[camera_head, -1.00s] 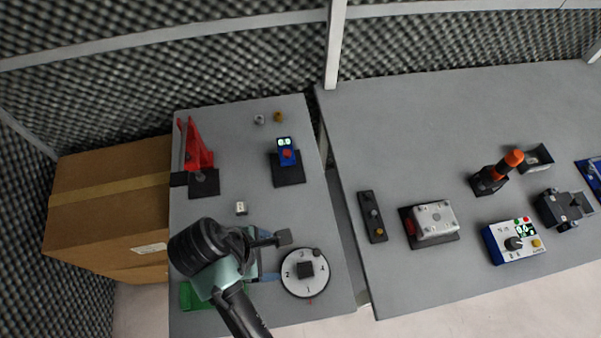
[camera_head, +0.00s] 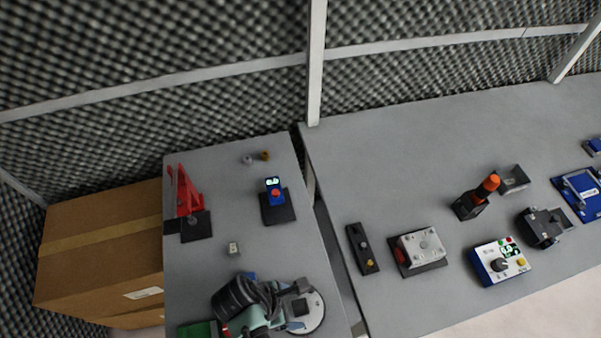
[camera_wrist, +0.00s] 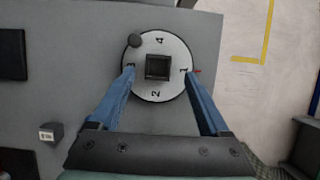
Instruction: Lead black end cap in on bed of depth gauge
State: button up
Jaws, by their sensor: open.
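A black square block, likely the end cap, sits in the middle of a round white numbered dial (camera_wrist: 174,91); the block (camera_wrist: 158,67) shows in the wrist view. My gripper (camera_wrist: 158,73) is open, its blue fingers reaching over the dial with the block between their tips. No contact shows, and I cannot tell the height of the tips above the dial. In the head view my arm partly covers the dial (camera_head: 317,312). A blue device with a small lit display, probably the depth gauge (camera_head: 274,187), stands on a dark base plate (camera_head: 277,211) further back.
A red stand (camera_head: 187,195) is left of the blue device. A small white block (camera_head: 233,248) lies between it and my arm. Two small knobs (camera_head: 256,157) lie at the back. A gap separates this table from the right table (camera_head: 420,150), which holds several devices.

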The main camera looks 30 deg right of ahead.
aim_at(301, 307)
jog(key=shift+x, duration=1.6)
jog(key=shift+w+d, duration=0.1)
jog(key=shift+w, duration=0.05)
grip_shut()
